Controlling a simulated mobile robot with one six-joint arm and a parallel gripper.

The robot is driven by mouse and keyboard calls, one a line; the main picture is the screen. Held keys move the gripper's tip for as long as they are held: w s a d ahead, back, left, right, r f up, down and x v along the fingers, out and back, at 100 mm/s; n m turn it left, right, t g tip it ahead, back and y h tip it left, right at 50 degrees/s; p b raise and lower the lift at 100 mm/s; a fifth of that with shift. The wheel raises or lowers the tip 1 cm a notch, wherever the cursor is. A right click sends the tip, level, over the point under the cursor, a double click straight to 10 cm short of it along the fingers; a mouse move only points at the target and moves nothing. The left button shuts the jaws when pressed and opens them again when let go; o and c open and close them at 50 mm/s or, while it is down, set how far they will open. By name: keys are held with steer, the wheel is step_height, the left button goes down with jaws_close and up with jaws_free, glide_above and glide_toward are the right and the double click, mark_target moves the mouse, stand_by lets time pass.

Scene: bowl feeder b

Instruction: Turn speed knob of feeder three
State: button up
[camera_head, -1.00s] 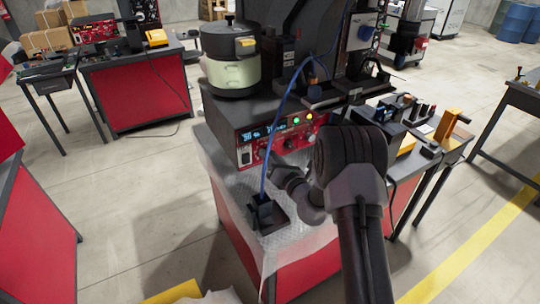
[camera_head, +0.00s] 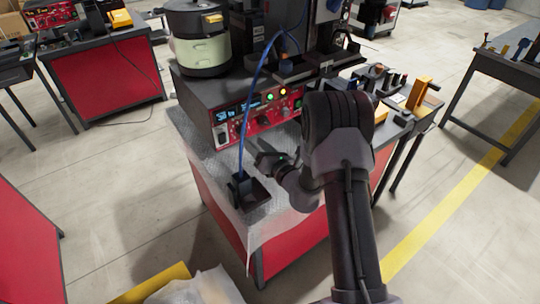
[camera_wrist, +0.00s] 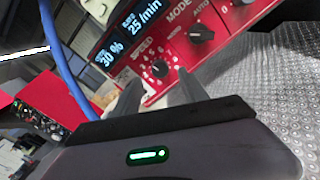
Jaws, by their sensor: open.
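The feeder's red control panel (camera_head: 256,118) is on the front of a dark box on the bench. In the wrist view the speed knob (camera_wrist: 159,69) is a small black knob under the word SPEED, below the displays reading 30 % and 25 /min (camera_wrist: 143,18). My gripper (camera_wrist: 158,84) is open, with its two fingers pointing at the panel on either side of the knob's lower edge in the picture. I cannot tell how far the fingertips are from it. In the head view my gripper (camera_head: 262,157) is just in front of the panel, partly hidden by my wrist.
A mode knob (camera_wrist: 202,31) is right of the speed knob. A blue cable (camera_head: 248,110) hangs across the panel's left part to a black block (camera_head: 246,190) on the bubbled mat (camera_head: 205,150). A cream and black bowl feeder (camera_head: 200,45) stands on top.

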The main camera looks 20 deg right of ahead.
steer(key=v, duration=1.2)
steer(key=shift+p, duration=0.3)
steer(key=shift+r, duration=0.1)
